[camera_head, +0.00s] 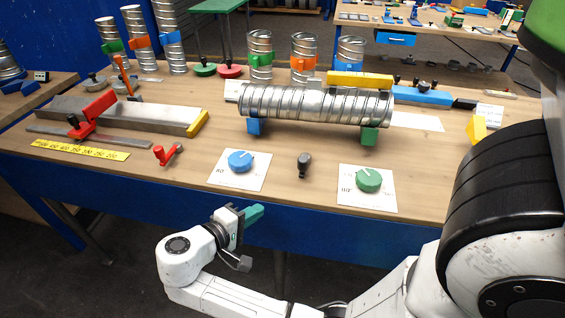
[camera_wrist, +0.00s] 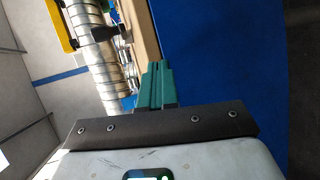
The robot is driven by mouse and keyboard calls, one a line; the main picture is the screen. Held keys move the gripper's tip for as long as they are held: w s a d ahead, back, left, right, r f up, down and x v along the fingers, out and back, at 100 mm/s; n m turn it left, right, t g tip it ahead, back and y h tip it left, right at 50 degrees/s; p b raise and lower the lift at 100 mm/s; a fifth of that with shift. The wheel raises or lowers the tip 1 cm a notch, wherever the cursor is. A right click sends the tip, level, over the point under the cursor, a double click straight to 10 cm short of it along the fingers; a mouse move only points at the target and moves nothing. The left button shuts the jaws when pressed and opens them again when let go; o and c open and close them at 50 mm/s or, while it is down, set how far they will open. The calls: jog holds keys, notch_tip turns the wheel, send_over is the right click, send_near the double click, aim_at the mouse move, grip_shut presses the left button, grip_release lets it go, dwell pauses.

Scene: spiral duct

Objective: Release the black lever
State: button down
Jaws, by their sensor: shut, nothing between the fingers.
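The black lever (camera_head: 304,163) stands on the wooden tabletop near its front edge, between the blue dial and the green dial. In the wrist view a dark knob-like part (camera_wrist: 103,33) shows in front of the spiral duct; I cannot tell for sure that it is the same lever. My gripper (camera_head: 254,213) is in front of the blue table edge, below and left of the lever and apart from it. Its teal fingers also show in the wrist view (camera_wrist: 155,84), pressed together with nothing between them.
The spiral duct (camera_head: 315,105) lies on blue and green supports behind the lever. The blue dial (camera_head: 240,161) and green dial (camera_head: 368,180) sit on white cards either side. A red lever (camera_head: 167,154) stands farther left. Bare wood surrounds the black lever.

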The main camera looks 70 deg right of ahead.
jog(key=w+r+m+g+h, duration=0.1)
jog(key=w+r+g+h, duration=0.1)
jog(key=r, duration=0.4)
jog(key=shift+w+d+h, duration=0.35)
jog(key=shift+w+h, duration=0.15)
jog(key=shift+h, duration=0.1)
jog(key=shift+r, duration=0.1)
jog(key=p, duration=0.3)
send_near(304, 160)
jog(key=w+d, duration=0.1)
jog(key=d, duration=0.1)
jog(key=w+d+f, duration=0.1)
jog(key=w+d, duration=0.1)
jog(key=shift+w+d, duration=0.2)
jog(key=s, duration=0.1)
jog(key=s+d+p, duration=0.1)
jog(key=s, duration=0.1)
jog(key=shift+d, duration=0.2)
jog(key=shift+s+d+f+p, duration=0.15)
jog(key=shift+s+p, duration=0.25)
jog(key=shift+s, duration=0.1)
